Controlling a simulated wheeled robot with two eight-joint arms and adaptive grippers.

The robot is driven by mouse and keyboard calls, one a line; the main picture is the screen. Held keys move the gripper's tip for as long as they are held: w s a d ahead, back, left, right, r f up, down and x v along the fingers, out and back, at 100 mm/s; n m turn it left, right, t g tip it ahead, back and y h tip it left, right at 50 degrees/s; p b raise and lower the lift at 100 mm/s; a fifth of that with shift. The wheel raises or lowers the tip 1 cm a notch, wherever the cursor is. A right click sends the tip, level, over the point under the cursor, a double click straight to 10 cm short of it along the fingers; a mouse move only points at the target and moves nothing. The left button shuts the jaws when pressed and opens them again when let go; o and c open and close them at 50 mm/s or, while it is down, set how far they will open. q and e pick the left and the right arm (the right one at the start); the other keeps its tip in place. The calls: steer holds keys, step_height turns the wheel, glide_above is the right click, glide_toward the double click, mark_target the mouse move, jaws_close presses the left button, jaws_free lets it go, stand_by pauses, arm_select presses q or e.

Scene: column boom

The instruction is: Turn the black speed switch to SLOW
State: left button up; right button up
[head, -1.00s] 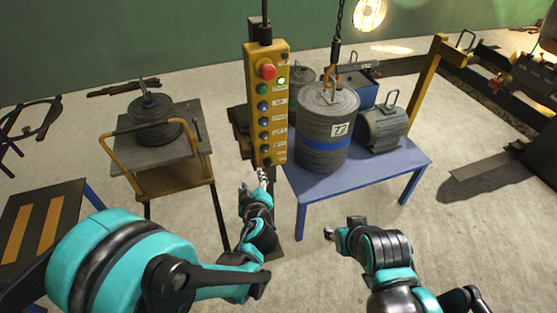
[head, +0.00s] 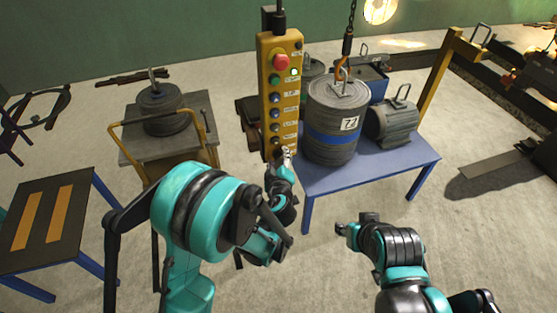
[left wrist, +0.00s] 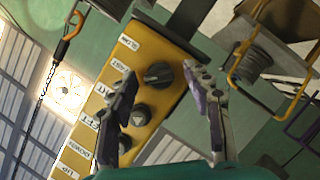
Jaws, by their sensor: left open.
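The yellow control pendant (head: 266,100) hangs upright in the middle of the head view, with a red button and several smaller ones. In the left wrist view the pendant (left wrist: 178,50) slants across the picture. Its black speed switch (left wrist: 158,74) is a round knob near the end, beside a label that appears to read SLOW (left wrist: 129,43). Which label the knob points to I cannot tell. My left gripper (left wrist: 160,71) is open, its fingertips on either side of the knob in view; contact is unclear. My right gripper (head: 342,229) is low and apart from the pendant.
A blue table (head: 385,172) with a grey drum (head: 325,118) and a motor (head: 392,122) stands close right of the pendant. A hook and chain (head: 346,45) hang above the drum. A yellow-railed cart (head: 190,150) stands left. The floor at front right is clear.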

arm_select(q)
steer(key=shift+c, duration=0.3)
jaws_close()
steer(key=m+y, duration=0.1)
steer(key=m, duration=0.1)
steer(key=m+g+y, duration=0.1)
steer(key=m, duration=0.1)
steer(key=shift+d+r, duration=0.1)
steer(key=shift+d, duration=0.1)
steer(key=m+y, duration=0.1)
steer(key=m, duration=0.1)
steer(key=m+g+y, duration=0.1)
steer(key=m+y, duration=0.1)
steer(key=shift+w+d+b, duration=0.1)
steer(key=shift+d+b, duration=0.1)
steer(key=shift+b, duration=0.2)
stand_by(0.4)
